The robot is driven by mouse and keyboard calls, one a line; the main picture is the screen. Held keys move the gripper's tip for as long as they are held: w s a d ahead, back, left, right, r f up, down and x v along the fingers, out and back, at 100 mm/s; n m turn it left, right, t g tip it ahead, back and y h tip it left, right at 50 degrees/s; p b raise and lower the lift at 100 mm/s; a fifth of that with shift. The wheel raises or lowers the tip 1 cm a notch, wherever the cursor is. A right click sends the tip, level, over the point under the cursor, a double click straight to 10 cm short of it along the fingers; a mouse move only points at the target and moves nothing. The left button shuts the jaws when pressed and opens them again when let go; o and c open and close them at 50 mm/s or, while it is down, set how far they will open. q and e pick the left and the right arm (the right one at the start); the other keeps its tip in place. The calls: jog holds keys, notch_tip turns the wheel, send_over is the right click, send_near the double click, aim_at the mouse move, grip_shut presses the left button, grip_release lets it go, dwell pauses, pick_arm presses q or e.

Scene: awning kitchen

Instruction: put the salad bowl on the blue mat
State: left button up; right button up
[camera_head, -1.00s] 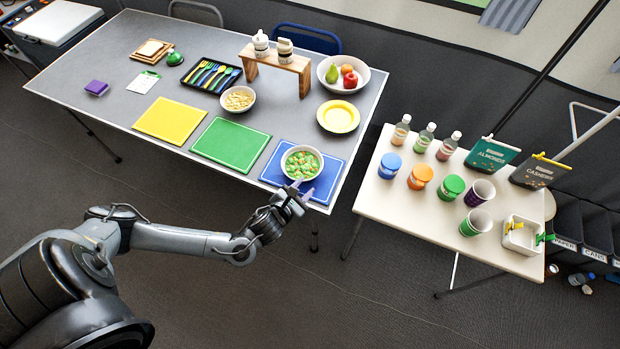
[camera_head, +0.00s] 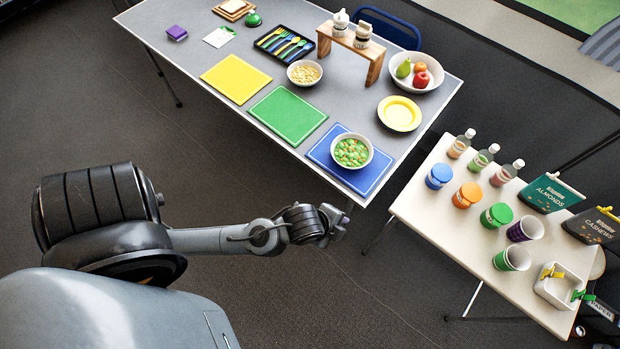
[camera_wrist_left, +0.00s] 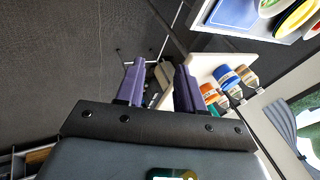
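The salad bowl (camera_head: 352,151), a white bowl with green and orange pieces in it, stands upright on the blue mat (camera_head: 373,184) near the right end of the grey table. My left gripper (camera_head: 345,221) is off the table's front edge, apart from the bowl. In the left wrist view its two purple fingers (camera_wrist_left: 158,88) stand apart with nothing between them. The blue mat (camera_wrist_left: 232,12) also shows at the top of that view. My right gripper does not show.
A green mat (camera_head: 288,115) and a yellow mat (camera_head: 237,78) lie left of the blue one. A yellow bowl (camera_head: 399,114) and a fruit bowl (camera_head: 418,74) stand behind. A white side table (camera_head: 440,218) with jars and bottles stands at right.

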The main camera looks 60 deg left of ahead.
pick_arm(q)
jog(key=s+a+r+n+g, duration=0.2)
jog(key=s+n, duration=0.5)
jog(key=n, duration=0.4)
jog(key=shift+a+r+g, duration=0.25)
jog(key=shift+r+g, duration=0.05)
jog(key=shift+r, duration=0.2)
notch_tip(320, 180, up, 31)
jog(key=p, duration=3.1)
